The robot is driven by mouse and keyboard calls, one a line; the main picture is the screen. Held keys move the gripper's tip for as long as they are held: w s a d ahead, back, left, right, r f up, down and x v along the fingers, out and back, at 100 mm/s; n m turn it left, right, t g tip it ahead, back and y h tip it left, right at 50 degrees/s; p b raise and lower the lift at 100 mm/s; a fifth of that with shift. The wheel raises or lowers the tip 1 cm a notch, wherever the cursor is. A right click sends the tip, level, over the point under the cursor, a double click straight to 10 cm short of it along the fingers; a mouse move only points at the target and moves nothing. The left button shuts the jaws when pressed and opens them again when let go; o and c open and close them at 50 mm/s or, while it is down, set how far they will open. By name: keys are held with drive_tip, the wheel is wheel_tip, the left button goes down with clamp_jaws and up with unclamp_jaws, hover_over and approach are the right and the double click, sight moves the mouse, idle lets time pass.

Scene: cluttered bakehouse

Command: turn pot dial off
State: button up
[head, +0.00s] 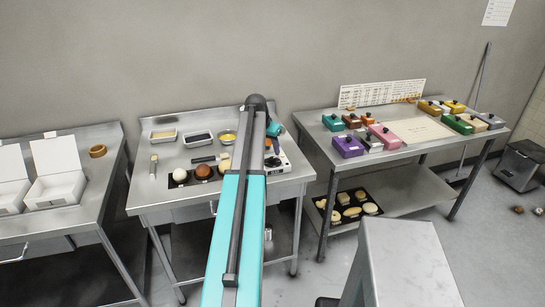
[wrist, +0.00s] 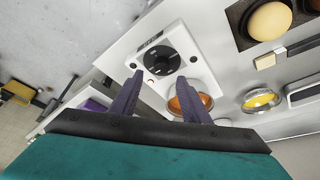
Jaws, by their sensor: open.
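The pot's white body (wrist: 178,31) lies ahead of my gripper in the wrist view. A round black dial (wrist: 161,60) sits on it, with a dark label strip beside it. A brown-orange bowl (wrist: 183,104) is at its other end, partly hidden by the right finger. My gripper (wrist: 159,80) is open, its two purple fingers apart with nothing between them. The fingertips appear just short of the dial, on either side; I cannot tell the height gap. In the head view the white body (head: 284,167) stands at the table's right, partly behind my arm.
A dark tray (head: 186,182) with round doughs lies left of my arm on the same steel table (head: 160,205). A bowl of yellow filling (head: 227,137) and two pans stand behind it. Another table (head: 385,157) with coloured boxes is to the right.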

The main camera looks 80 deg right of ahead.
sight(274, 158)
drive_tip(key=shift+p+x, duration=1)
drive_tip(key=shift+x, duration=2.15)
drive_tip(key=c, duration=1.1)
drive_tip(key=shift+o, duration=0.4)
drive_tip(key=shift+a+f, duration=0.15)
drive_tip(key=shift+a, duration=0.2)
drive_tip(key=shift+s+d, duration=0.1)
drive_tip(key=shift+d, duration=0.15)
drive_tip(key=shift+c, duration=0.2)
